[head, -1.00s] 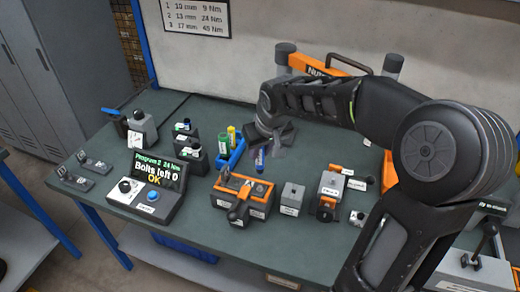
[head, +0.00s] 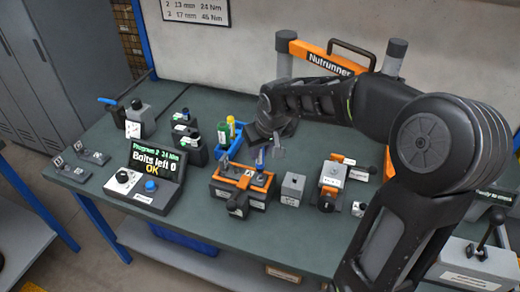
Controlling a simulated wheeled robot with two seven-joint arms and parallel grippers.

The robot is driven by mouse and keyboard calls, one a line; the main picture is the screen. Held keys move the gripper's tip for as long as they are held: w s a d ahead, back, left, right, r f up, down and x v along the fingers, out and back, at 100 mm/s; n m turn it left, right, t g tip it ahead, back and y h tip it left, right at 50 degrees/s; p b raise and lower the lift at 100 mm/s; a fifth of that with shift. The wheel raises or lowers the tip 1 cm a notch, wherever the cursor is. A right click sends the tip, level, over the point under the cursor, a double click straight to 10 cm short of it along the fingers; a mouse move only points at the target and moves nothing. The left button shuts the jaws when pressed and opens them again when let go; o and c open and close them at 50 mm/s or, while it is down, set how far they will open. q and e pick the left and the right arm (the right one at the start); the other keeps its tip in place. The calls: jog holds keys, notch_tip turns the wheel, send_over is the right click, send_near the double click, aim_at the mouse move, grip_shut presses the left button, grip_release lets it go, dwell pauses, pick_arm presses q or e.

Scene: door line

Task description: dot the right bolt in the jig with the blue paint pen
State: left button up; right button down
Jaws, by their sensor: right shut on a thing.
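My right gripper (head: 270,143) is shut on the blue paint pen (head: 261,158). It holds the pen roughly upright, tip down, over the right back part of the jig. The jig (head: 243,187) is a dark block with an orange frame and a dark clamp handle at its front. Its bolts are too small to tell apart clearly, and the pen and gripper partly cover the right side. I cannot tell whether the pen tip touches the right bolt. My left gripper is not in view.
A blue tray (head: 222,153) with green and yellow pens stands behind the jig. A control box (head: 147,186) reading "Bolts left 0 OK" is to the left. A grey block (head: 293,187) and an orange-and-grey device (head: 332,182) stand to the right. The front table strip is clear.

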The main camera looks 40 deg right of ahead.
jog(key=shift+f+b, duration=0.65)
jog(key=shift+b, duration=0.05)
dwell(0.5)
jog(key=shift+r, duration=0.1)
jog(key=shift+r+p, duration=2)
jog(key=shift+r, duration=1)
